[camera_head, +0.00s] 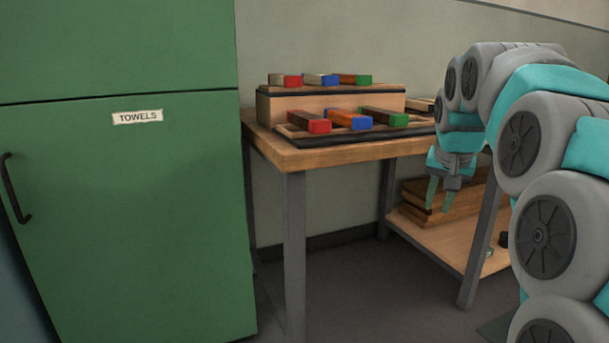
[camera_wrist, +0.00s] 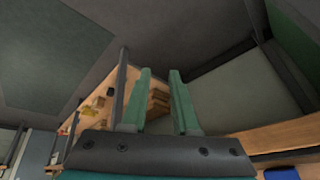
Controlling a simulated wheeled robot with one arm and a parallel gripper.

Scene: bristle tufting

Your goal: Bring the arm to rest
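My gripper (camera_head: 442,193) hangs fingers down in front of the workbench's right side, apart from the bench top. Its two green fingers stand apart with nothing between them. In the wrist view the fingers (camera_wrist: 160,95) also show spread and empty, with the floor and the lower shelf beyond. My teal and grey arm fills the right of the head view and bends over to the gripper.
The wooden workbench (camera_head: 345,154) carries a raised wooden block (camera_head: 340,104) and several coloured-ended brushes or blocks (camera_head: 348,118). Wooden boards (camera_head: 450,203) lie on its lower shelf (camera_head: 440,240). A green cabinet (camera_head: 125,210) labelled TOWELS stands left. Floor before the bench is clear.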

